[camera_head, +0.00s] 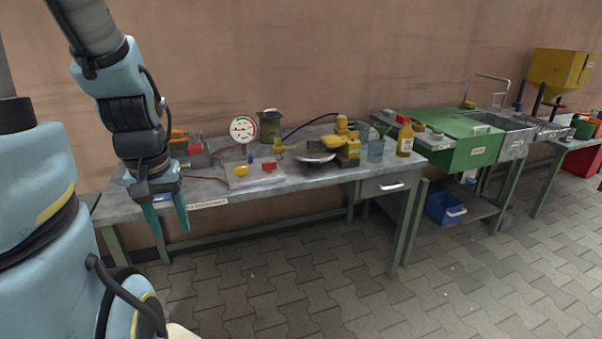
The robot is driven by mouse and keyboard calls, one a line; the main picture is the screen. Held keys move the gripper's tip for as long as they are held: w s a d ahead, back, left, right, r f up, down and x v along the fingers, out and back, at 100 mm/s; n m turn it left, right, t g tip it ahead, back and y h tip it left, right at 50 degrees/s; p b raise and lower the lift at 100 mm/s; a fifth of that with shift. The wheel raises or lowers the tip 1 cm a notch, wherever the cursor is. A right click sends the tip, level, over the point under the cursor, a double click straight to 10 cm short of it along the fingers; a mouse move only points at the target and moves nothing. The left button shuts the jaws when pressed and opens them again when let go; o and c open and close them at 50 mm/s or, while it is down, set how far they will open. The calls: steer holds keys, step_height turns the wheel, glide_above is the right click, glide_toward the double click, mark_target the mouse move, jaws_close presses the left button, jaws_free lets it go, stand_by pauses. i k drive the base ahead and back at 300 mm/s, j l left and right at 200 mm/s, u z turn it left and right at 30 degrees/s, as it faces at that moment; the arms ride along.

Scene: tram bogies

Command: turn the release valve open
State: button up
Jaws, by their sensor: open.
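A white board (240,184) on the grey workbench (345,177) carries a round dial gauge (243,128), a small yellow handle (240,171) and a small red handle (269,167). These look like valve handles; I cannot tell which is the release valve, nor how far either is turned. My gripper (172,228) points down with its teal fingers apart and empty. In the picture it hangs at the bench's front left edge, left of the board and lower than it, touching neither handle.
A dark round dish (315,158), yellow pump-like parts (347,145), a clear beaker (376,150) and a yellow bottle (405,139) stand right of the board. Orange and red items (194,147) lie behind my gripper. The paved floor (300,280) in front is clear.

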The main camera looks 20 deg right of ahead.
mark_target(269, 167)
steer(key=i+l+u, duration=0.1)
steer(key=l, duration=0.25)
steer(key=i+l+u, duration=0.15)
steer(key=l, duration=0.25)
steer(key=i+l+u, duration=0.1)
steer(key=i+l, duration=0.15)
steer(key=l, duration=0.15)
